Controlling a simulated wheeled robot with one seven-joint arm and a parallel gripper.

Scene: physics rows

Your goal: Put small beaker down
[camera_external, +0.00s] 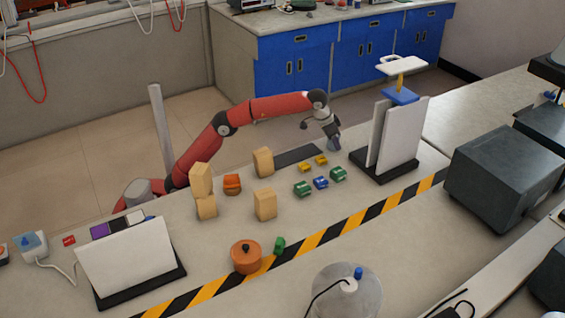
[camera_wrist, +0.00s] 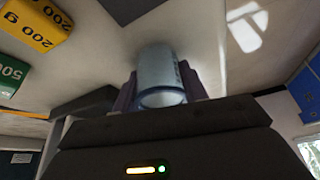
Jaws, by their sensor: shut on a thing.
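The small beaker (camera_wrist: 160,72) is a pale, clear bluish cylinder with markings on its side, seen in the wrist view. My gripper (camera_wrist: 158,90) is shut on it, with one dark finger on each side. In the external view my gripper (camera_external: 333,141) is low over the worktop, between the dark flat mat and the white upright panels. The beaker is too small and covered there to make out clearly. I cannot tell whether its base touches the worktop.
Yellow weights (camera_external: 313,163) and green and blue weights (camera_external: 321,183) lie just in front of my gripper. White panels on a black stand (camera_external: 397,135) rise to the right. A dark mat (camera_external: 298,155) lies to the left. Wooden blocks (camera_external: 264,162) stand farther left.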

